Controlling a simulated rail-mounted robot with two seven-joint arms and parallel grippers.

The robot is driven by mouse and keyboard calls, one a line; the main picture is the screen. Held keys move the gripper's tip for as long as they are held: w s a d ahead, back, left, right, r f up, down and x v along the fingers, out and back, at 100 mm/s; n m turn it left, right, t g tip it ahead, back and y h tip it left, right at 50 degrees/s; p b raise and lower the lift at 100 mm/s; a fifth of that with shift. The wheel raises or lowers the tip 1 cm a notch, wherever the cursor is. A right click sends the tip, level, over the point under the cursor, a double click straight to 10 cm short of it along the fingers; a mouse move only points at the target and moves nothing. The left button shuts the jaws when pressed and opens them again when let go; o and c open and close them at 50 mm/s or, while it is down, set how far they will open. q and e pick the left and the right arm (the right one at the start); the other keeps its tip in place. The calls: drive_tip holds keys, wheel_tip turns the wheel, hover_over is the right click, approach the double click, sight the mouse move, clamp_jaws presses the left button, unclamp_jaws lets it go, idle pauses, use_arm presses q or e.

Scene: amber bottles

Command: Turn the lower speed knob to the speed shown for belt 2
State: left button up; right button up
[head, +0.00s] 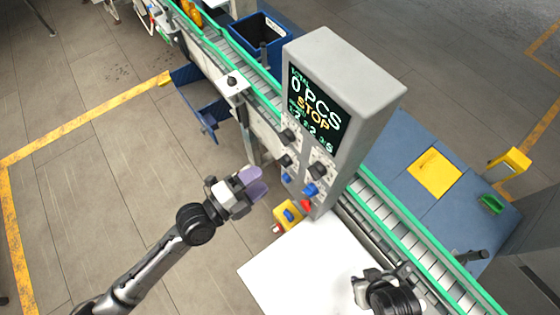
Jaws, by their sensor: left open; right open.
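A grey control box with a dark display (314,108) stands over the conveyor. The display reads "0 PCS" and "STOP", with a small green row below whose belt figures are too small to read surely. Black knobs sit under and beside the display: an upper one (288,136), a lower one (286,160) and a larger one (318,171). I cannot tell their pointer settings or which is the lower speed knob. My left gripper (254,184), with purple fingers, is open and empty, left of the panel and apart from it. My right gripper (384,280) is open over the white surface.
Blue knobs or buttons (310,190) and a red button (306,205) sit low on the panel. A yellow box (287,215) is below. A white tabletop (300,265) lies in front. A green-edged conveyor (385,212) runs behind. Floor at left is open.

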sight(285, 162)
use_arm(q)
drive_tip(key=p+x, duration=0.1)
drive_tip(key=x, duration=0.6)
drive_tip(key=shift+p, duration=0.3)
drive_tip(key=shift+d, duration=0.1)
drive_tip(key=c, duration=0.9)
